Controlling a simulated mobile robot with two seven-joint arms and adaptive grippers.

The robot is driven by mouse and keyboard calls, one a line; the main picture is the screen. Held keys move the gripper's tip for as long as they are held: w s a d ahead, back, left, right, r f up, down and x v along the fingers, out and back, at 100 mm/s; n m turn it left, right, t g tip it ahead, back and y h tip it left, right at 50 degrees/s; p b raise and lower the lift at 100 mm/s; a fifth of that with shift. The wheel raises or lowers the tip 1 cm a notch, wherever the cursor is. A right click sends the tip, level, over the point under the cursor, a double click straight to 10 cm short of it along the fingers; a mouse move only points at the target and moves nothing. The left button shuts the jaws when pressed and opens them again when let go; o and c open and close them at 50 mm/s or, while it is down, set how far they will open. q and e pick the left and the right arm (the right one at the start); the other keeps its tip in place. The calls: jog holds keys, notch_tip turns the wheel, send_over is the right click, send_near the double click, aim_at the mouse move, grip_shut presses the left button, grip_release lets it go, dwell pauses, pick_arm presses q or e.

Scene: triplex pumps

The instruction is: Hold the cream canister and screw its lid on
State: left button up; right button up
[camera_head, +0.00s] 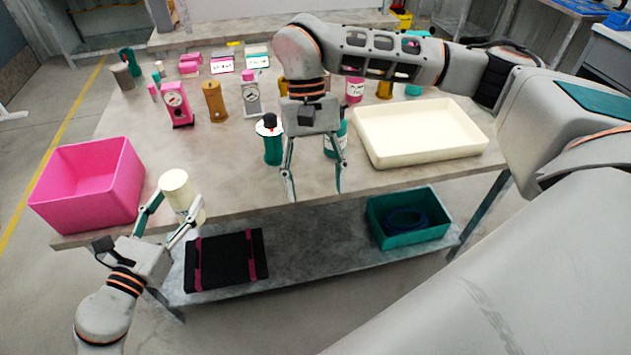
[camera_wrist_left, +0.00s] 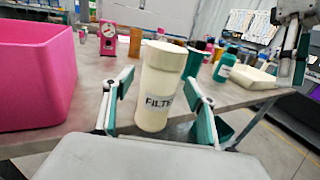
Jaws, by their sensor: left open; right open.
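The cream canister (camera_head: 178,190) stands at the table's front left edge; its printed label shows in the left wrist view (camera_wrist_left: 156,100). A wide cream lid (camera_wrist_left: 166,56) sits on its top, with a seam below it; I cannot tell whether it is screwed tight. My left gripper (camera_head: 172,212) is open, with one finger on each side of the canister; it also shows in the left wrist view (camera_wrist_left: 160,92). My right gripper (camera_head: 314,195) is open and empty, pointing down near the table's front edge, well right of the canister.
A pink bin (camera_head: 92,190) stands close left of the canister. A cream tray (camera_head: 420,130) lies at the right. Several bottles and pink devices stand farther back. The lower shelf holds a teal crate (camera_head: 408,228).

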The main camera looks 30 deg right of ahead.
pick_arm(q)
jog(key=v, duration=1.1)
jog(key=shift+a, duration=0.15)
jog(key=shift+s, duration=0.1)
